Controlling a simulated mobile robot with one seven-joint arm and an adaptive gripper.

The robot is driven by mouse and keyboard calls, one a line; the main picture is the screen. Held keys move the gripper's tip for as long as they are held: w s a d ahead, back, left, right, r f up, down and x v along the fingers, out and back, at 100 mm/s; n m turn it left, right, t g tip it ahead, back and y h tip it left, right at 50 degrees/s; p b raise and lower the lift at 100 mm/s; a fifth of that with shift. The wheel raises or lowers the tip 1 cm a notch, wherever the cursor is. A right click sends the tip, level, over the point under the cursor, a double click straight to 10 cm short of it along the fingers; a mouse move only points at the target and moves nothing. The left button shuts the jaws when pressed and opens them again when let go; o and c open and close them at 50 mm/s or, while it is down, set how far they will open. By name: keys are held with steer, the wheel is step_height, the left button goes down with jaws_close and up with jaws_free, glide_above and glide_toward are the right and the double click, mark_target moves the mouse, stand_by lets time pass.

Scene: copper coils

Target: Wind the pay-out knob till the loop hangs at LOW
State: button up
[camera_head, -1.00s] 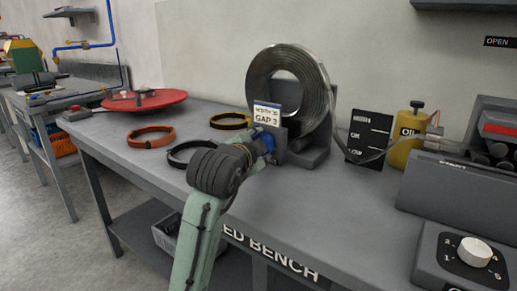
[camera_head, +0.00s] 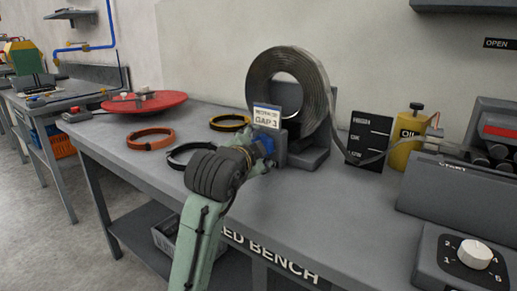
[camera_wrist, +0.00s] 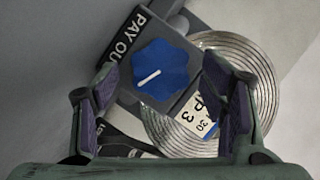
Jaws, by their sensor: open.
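The blue pay-out knob (camera_wrist: 161,75) with a white pointer line sits on a dark block marked PAY OUT in the wrist view. My gripper (camera_wrist: 170,95) is open, its two fingers on either side of the knob with gaps between. In the head view my gripper (camera_head: 252,155) is at the knob (camera_head: 264,146), mostly hidden behind my wrist. The metal coil (camera_head: 262,80) stands upright on its holder behind. A strip loop (camera_head: 375,158) runs from the coil to the right, past the black level board (camera_head: 356,140); its lowest mark is hard to read.
A card reading GAP 3 (camera_head: 267,116) stands before the coil. Orange (camera_head: 151,146), yellow (camera_head: 230,130) and black bands lie on the bench (camera_head: 130,165) at left, near a red disc (camera_head: 144,102). A yellow oil can (camera_head: 404,142) and a numbered dial (camera_head: 474,254) are at right.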

steer(key=v, duration=1.1)
steer(key=shift+s, duration=0.3)
